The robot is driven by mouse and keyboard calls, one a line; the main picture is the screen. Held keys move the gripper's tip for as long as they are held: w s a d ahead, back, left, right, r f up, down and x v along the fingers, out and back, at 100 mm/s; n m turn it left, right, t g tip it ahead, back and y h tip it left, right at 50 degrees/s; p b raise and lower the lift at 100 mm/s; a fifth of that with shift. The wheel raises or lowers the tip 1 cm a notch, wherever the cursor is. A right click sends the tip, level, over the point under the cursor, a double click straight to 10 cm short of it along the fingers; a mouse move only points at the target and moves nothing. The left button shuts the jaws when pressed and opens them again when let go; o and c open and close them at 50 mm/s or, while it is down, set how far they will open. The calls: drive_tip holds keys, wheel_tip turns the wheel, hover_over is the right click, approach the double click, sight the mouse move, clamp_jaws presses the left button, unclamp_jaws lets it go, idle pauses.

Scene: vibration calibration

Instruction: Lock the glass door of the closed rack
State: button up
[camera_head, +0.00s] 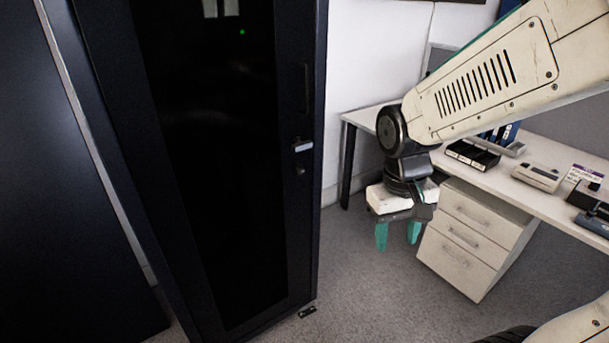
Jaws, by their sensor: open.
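The closed rack (298,230) is a tall dark cabinet in the left half of the view. Its dark glass door (210,150) lies flat in the frame, with a small green light showing in the glass near the top. A small silver latch or handle (303,146) sits on the right door frame, with a round lock-like part (300,170) just below it. Whether it is locked cannot be told. My gripper (398,238), with two green fingers pointing down, is open and empty. It hangs to the right of the rack, lower than the latch and apart from it.
A white desk (535,190) with several devices stands at the right, with a white drawer unit (470,240) under it, close behind my gripper. Another dark cabinet panel (60,200) is at the far left. Grey carpet (370,295) is clear in front. A small dark object (307,311) lies by the rack's base.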

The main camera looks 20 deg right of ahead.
drive_tip(key=w+d+f+m+t, duration=0.1)
drive_tip(key=w+d+f+t, duration=0.25)
drive_tip(key=w+f, duration=1.2)
drive_tip(key=m+t+y, duration=0.4)
drive_tip(key=t+y, duration=0.2)
drive_tip(key=t, duration=0.9)
approach(301, 172)
drive_tip(key=shift+g, duration=0.25)
drive_tip(key=x, duration=0.8)
drive_tip(key=shift+w+d+r, duration=0.1)
drive_tip(key=shift+w+r, duration=0.1)
drive_tip(key=shift+r, duration=0.05)
drive_tip(key=c, duration=1)
